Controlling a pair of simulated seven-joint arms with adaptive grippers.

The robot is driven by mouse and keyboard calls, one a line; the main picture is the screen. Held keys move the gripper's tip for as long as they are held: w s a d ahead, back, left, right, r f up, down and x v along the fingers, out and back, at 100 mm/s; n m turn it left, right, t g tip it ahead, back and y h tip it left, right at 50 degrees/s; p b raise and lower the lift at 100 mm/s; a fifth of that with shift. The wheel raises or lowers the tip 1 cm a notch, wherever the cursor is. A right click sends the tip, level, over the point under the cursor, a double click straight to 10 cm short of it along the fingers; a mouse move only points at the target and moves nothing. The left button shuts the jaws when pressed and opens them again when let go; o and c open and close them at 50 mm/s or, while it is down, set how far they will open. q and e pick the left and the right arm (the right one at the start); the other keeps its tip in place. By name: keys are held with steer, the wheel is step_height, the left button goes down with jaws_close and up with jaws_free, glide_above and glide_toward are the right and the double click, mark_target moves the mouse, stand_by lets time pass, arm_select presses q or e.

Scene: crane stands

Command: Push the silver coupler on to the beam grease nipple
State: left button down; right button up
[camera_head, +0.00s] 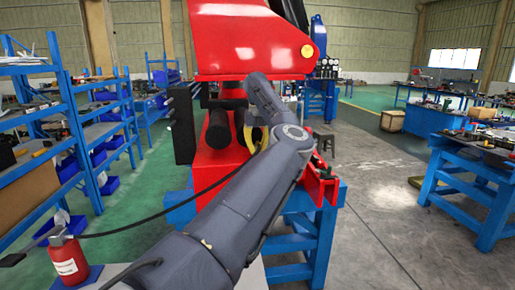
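A large red beam (250,45) of the crane fills the top middle, with a round yellow disc (307,51) near its lower right corner. I cannot make out a grease nipple on it. My grey arm rises from the bottom, bends in the middle and reaches up to just under the beam. It covers much of the red stand below. Neither gripper can be made out; any gripper at this arm's end is hidden. I cannot see the silver coupler. A thin black hose (150,216) runs from the lower left and passes behind the arm.
A red bottle (68,262) with a white label stands at lower left. A red machine base (215,165) on a blue stand (318,240) lies beyond my arm. Blue shelves (60,120) line the left; a blue workbench (470,170) stands right. The grey floor (380,220) between is open.

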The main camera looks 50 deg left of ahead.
mark_target(258, 137)
arm_select(q)
steer(key=shift+f, duration=0.2)
steer(key=c, duration=1.2)
jaws_free()
steer(key=shift+c, duration=0.2)
steer(key=shift+r, duration=2.45)
step_height(258, 137, up, 12)
steer(key=shift+d, duration=0.15)
steer(key=shift+s, duration=0.15)
